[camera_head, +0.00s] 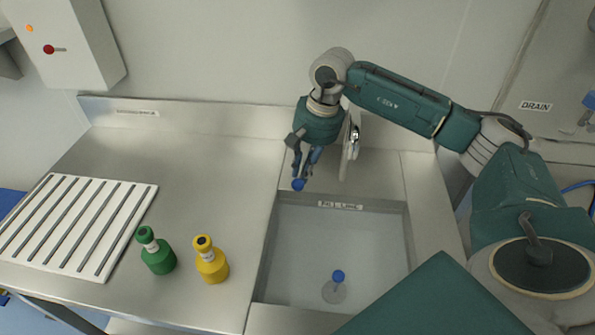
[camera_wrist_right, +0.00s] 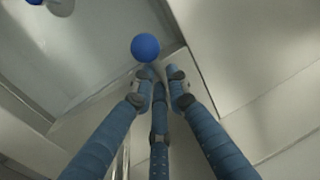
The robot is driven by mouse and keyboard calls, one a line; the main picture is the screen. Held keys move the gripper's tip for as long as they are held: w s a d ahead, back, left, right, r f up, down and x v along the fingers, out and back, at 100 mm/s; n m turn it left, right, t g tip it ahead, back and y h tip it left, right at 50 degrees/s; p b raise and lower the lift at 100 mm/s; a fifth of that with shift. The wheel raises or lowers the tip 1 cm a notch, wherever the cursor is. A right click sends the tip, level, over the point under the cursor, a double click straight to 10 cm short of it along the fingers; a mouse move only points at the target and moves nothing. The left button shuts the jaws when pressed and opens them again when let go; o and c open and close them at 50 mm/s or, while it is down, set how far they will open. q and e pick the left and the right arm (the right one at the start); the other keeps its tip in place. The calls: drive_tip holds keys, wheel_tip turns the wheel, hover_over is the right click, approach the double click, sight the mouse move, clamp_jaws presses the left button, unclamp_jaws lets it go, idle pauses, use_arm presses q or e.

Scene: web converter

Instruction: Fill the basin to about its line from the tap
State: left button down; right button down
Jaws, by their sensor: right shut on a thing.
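The basin (camera_head: 258,275) is a rectangular steel sink sunk in the counter, with a label reading like "FILL LINE" (camera_head: 340,205) on its far wall. Its inside looks smooth and grey; I cannot tell the water level. A plug with a blue knob (camera_head: 338,276) stands on its floor. The pale tap spout (camera_head: 347,162) rises behind the basin. My right gripper (camera_head: 301,170) is beside the spout, at its left, shut on the tap lever, whose blue ball end (camera_head: 298,184) sticks out beyond the fingertips. The ball also shows in the right wrist view (camera_wrist_right: 145,47). My left gripper is not in view.
A green bottle (camera_head: 157,252) and a yellow bottle (camera_head: 211,262) stand on the counter left of the basin. A white slotted rack (camera_head: 76,225) lies farther left. A wall box with a red knob (camera_head: 62,45) hangs upper left. A "DRAIN" label (camera_head: 535,106) is at right.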

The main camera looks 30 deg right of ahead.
drive_tip(key=shift+r, duration=0.1)
drive_tip(key=c, duration=2)
unclamp_jaws()
drive_tip(key=r, duration=0.4)
drive_tip(key=s+d+r, duration=0.1)
drive_tip(key=r, duration=0.6)
drive_tip(key=shift+s+d+r, duration=0.3)
drive_tip(key=shift+d+r, duration=0.1)
drive_tip(key=shift+f, duration=0.1)
